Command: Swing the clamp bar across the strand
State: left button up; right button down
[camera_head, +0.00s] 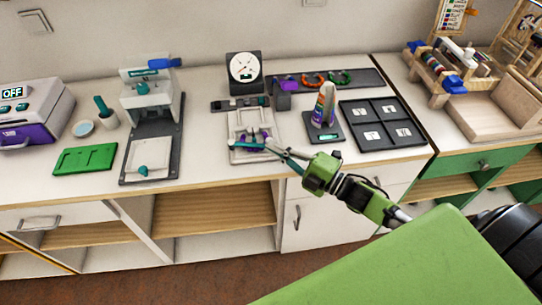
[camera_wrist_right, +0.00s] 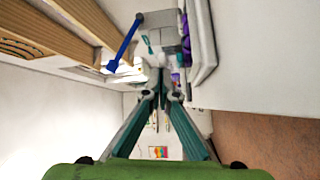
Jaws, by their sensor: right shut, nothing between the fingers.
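A pale board (camera_head: 240,157) lies near the front of the white counter in the head view. Small purple and teal parts (camera_head: 252,137) sit on it, and I cannot separate the strand from the clamp bar there. My right gripper (camera_head: 267,143) reaches in from the right, with its fingertips low over the board. Its teal and grey fingers meet at the tips with nothing between them; the right wrist view also shows them converging (camera_wrist_right: 160,92). Contact with the bar cannot be told. My left gripper is not in view.
Left of the board is a press with a blue lever (camera_head: 166,63), also in the wrist view (camera_wrist_right: 124,42). Behind are a dial gauge (camera_head: 243,68) and a dark strip (camera_head: 352,77). Right are a cone on a scale (camera_head: 324,107) and a black tray (camera_head: 381,135).

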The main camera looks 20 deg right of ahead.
jog(key=shift+w+d, duration=0.4)
jog(key=shift+w, duration=0.1)
dwell(0.4)
